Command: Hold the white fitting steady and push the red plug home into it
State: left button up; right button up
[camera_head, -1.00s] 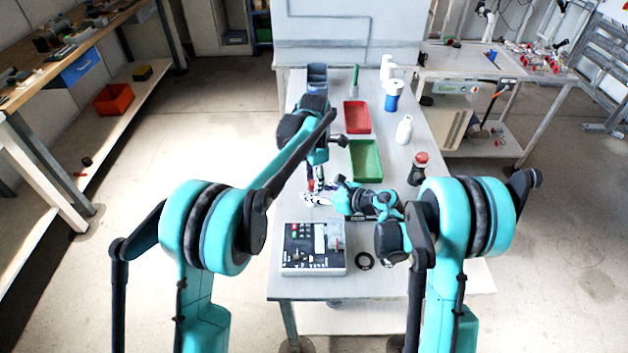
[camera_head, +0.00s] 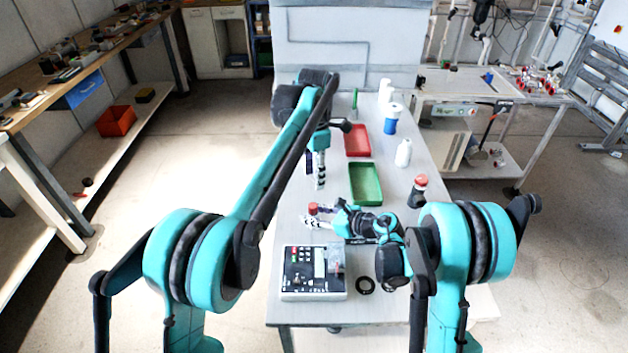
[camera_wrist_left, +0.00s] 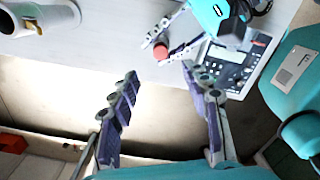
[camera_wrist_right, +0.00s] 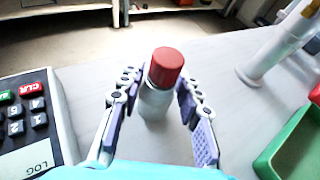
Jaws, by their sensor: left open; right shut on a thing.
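The white fitting (camera_wrist_right: 155,104) stands upright on the table between the fingers of my right gripper (camera_wrist_right: 158,84), which is shut on it. The red plug (camera_wrist_right: 166,64) sits on top of the fitting with no clear gap; how deep it sits I cannot tell. In the head view the plug (camera_head: 313,208) shows at the tips of my right gripper (camera_head: 318,221). My left gripper (camera_head: 320,172) is open and empty, raised above and beyond the plug. In the left wrist view its spread fingers (camera_wrist_left: 160,76) are apart from the plug (camera_wrist_left: 161,51).
A green tray (camera_head: 352,188) and a red tray (camera_head: 347,142) lie farther back. Bottles, including a white one (camera_head: 403,153), line the right side.

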aim_at(313, 205)
pick_arm(q)
jog(key=shift+f, duration=0.1)
jog(key=c, duration=0.8)
jog(key=shift+f+m, duration=0.1)
jog(key=shift+m, duration=0.6)
grip_shut()
notch_tip(313, 205, down, 2)
jog(key=m, duration=0.3)
jog(key=shift+a+m, duration=0.15)
jog(key=shift+m, duration=0.15)
jog(key=shift+f, duration=2.7)
jog(key=shift+f, duration=0.9)
jog(key=shift+r, duration=3.5)
